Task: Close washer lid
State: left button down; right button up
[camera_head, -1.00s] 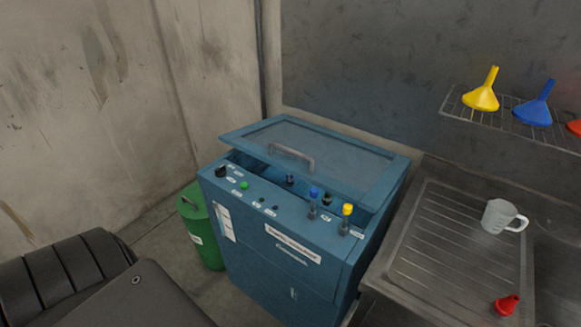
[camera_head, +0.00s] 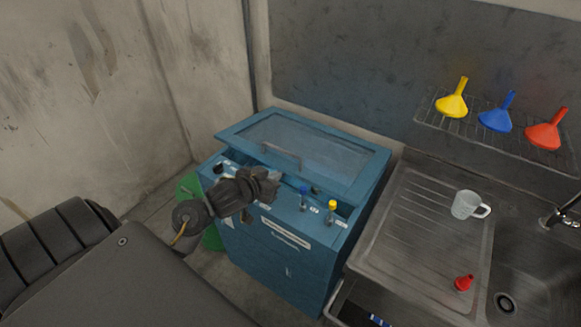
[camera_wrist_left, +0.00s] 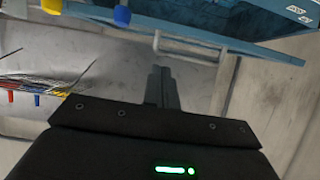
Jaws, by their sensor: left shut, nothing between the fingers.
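The blue washer (camera_head: 285,255) stands against the back wall. Its lid (camera_head: 315,150), a blue frame with a clear pane and a grey handle (camera_head: 280,155), is partly open, with a dark gap under its front edge. My left gripper (camera_head: 272,183) is over the control panel, below and in front of the handle, apart from it as far as I can see. In the left wrist view the fingers (camera_wrist_left: 161,75) are shut and empty, and the lid handle (camera_wrist_left: 190,48) shows just beyond them. My right gripper is not in view.
Blue and yellow knobs (camera_head: 332,206) stand up from the washer's panel. A green bin (camera_head: 190,185) is left of the washer. A wire shelf with funnels hangs above.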

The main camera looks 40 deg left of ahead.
pick_arm(q)
jog(key=w+a+r, duration=0.1)
jog(key=w, duration=0.1)
send_near(299, 157)
jog(key=x, duration=0.5)
jog(key=shift+f, duration=0.15)
jog(key=shift+t, duration=0.3)
jog(key=f, duration=0.1)
jog(key=f+p, duration=0.1)
jog(key=f, duration=0.2)
jog(key=shift+s+f, duration=0.1)
jog(key=shift+s, duration=0.2)
